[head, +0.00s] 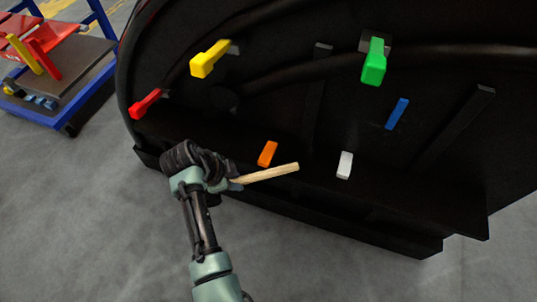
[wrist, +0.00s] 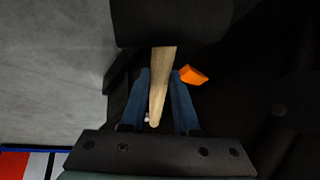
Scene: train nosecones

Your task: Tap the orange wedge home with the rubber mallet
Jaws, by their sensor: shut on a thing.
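The orange wedge (head: 268,153) sits low on the dark nosecone, and its orange end also shows in the wrist view (wrist: 193,75), just right of my fingers. My gripper (head: 236,184) is shut on the mallet's pale wooden handle (head: 272,173), which slants out to the right below the wedge, apart from it in the picture. In the wrist view the handle (wrist: 160,80) runs between my blue fingers. The mallet's black head (wrist: 170,22) fills the top of that view. In the head view I cannot clearly separate the black head from my dark wrist parts.
The nosecone (head: 280,110) carries other pieces: red (head: 146,103), yellow (head: 210,58), green (head: 374,62), blue (head: 397,114) and white (head: 345,165). A blue-framed cart (head: 85,85) with coloured parts stands at the far left. The grey floor (head: 90,220) is clear at lower left.

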